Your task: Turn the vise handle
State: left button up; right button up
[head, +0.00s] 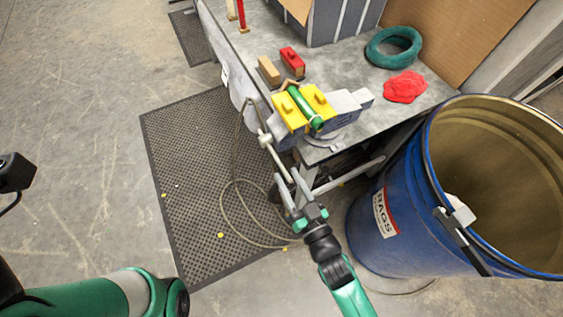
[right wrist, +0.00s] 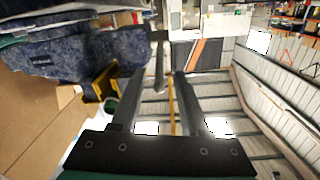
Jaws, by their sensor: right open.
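The grey-blue vise (head: 345,103) sits at the table corner, with yellow jaw covers (head: 319,101) around a green tube (head: 304,106). Its pale metal handle (head: 274,157) hangs at a slant off the table's front edge. My right gripper (head: 287,177) is open at the handle's lower end. In the right wrist view the handle (right wrist: 159,68) shows in the gap between the open fingers (right wrist: 160,78); I cannot tell whether they touch it. A yellow jaw cover (right wrist: 101,86) is at left there.
A blue rags drum (head: 408,215) stands close to the right of my right gripper. A red block (head: 292,62), a wooden block (head: 268,70), a red cloth (head: 405,87) and a green coil (head: 394,47) lie on the table (head: 348,76). A loose hose lies on the black mat (head: 190,170).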

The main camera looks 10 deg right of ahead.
aim_at(281, 164)
jog(key=x, duration=0.5)
jog(key=shift+b, duration=0.3)
grip_shut()
dwell(1.0)
